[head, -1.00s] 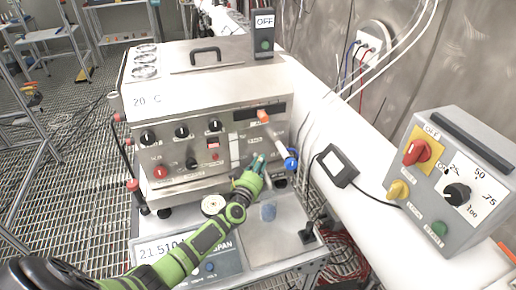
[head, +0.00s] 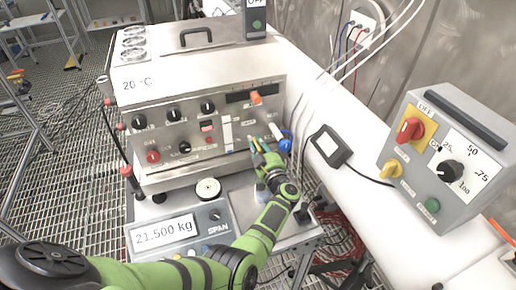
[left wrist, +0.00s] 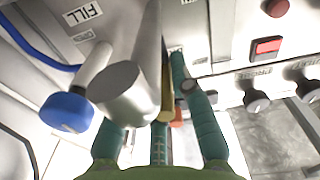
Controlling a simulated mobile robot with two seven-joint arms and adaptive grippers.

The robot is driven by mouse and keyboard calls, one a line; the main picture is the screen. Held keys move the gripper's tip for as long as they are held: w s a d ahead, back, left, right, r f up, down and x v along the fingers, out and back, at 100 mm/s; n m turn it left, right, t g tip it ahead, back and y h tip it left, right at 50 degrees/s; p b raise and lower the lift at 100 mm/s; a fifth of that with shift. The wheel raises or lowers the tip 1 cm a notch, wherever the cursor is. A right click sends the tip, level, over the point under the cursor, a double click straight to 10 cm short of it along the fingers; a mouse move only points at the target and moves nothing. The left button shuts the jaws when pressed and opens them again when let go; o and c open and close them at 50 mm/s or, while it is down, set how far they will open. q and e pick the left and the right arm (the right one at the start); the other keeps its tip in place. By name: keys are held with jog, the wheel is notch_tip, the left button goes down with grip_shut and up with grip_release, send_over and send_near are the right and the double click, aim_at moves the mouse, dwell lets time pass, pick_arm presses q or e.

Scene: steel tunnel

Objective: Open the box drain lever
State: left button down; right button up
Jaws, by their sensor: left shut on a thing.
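The steel box (head: 215,80) stands on the bench with a panel of knobs on its front. My left gripper (head: 262,146) is at the right part of that front, with its teal fingers closed. The left wrist view shows its fingers (left wrist: 172,100) around a thin brass-yellow lever (left wrist: 167,88), which I take as the drain lever. A thick grey metal cylinder (left wrist: 125,85) beside it hides part of the lever and the left fingertip. A blue-knobbed valve (left wrist: 68,110) by the FILL label is left of the cylinder; its knob (head: 285,145) shows right of my gripper in the head view. My right gripper is out of view.
A scale (head: 165,235) reading 21.500 kg is in front of the box. A grey control box (head: 450,150) and a small black-framed device (head: 330,146) are on the right. Cables hang on the wall.

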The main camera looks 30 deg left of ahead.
pick_arm(q)
jog(key=shift+w+a+r, duration=0.1)
jog(key=shift+a+r, duration=0.2)
jog(key=shift+r, duration=0.2)
jog(key=c, duration=1.3)
grip_release()
jog(key=shift+o, duration=0.2)
jog(key=shift+s+f, duration=0.15)
jog(key=shift+s, duration=0.05)
jog(key=shift+d+f, duration=0.15)
